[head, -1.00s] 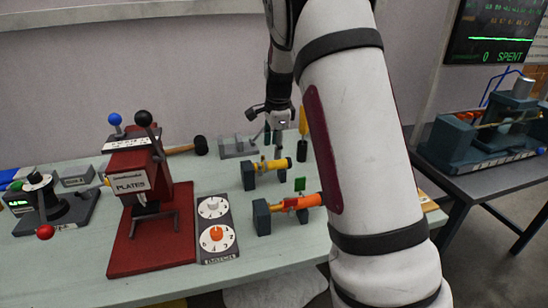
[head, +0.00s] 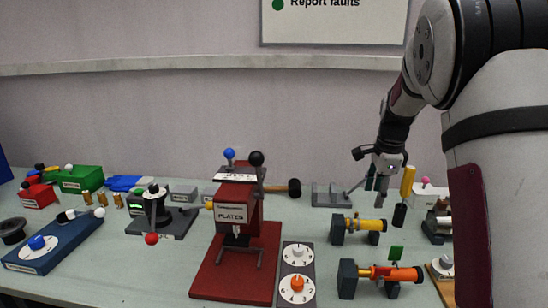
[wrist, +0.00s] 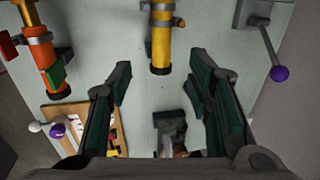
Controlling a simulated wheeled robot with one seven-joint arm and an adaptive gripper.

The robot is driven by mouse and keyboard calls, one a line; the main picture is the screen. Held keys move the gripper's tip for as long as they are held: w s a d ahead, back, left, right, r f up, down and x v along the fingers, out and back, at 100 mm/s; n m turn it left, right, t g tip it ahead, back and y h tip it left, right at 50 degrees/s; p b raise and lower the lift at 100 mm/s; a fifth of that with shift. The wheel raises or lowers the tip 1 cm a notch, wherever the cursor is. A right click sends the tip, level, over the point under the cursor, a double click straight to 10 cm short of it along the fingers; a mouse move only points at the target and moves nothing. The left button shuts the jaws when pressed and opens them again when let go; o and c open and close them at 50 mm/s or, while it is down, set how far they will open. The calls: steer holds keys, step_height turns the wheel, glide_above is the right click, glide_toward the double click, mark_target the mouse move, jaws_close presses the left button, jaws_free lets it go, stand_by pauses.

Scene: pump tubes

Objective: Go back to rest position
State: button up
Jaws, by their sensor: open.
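My gripper (head: 379,186) hangs from my arm at the right in the head view, above the table behind the yellow pump tube (head: 366,224). Its fingers are spread and empty in the wrist view (wrist: 161,65). The yellow tube lies on dark supports and also shows at the top of the wrist view (wrist: 161,40), beyond the fingertips and apart from them. The orange pump tube (head: 397,272) lies nearer the front on its own dark supports, with a green tab above it. It shows at the upper left of the wrist view (wrist: 42,52).
The red plate press (head: 236,250) and a panel with two dials (head: 297,270) stand left of the tubes. A black-headed hammer (head: 293,188) lies behind. A blue device (head: 50,248) and a green box (head: 82,178) stand farther left. A wall ledge runs behind the table.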

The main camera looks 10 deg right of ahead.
steer(key=s+a+r+n+t+y+p, duration=0.1)
steer(key=s+a+r+n, duration=0.45)
steer(key=s, duration=0.35)
steer(key=s+a+r+n+p, duration=0.1)
steer(key=s+a+r+n, duration=0.45)
steer(key=s+a, duration=0.2)
steer(key=s+a+n+p, duration=0.1)
steer(key=s+a+n, duration=0.2)
steer(key=s, duration=0.7)
steer(key=s+a+n+t, duration=0.1)
steer(key=s+a+n, duration=0.2)
steer(key=s+n, duration=0.4)
steer(key=s, duration=0.3)
steer(key=shift+f+p, duration=0.3)
steer(key=shift+p, duration=0.1)
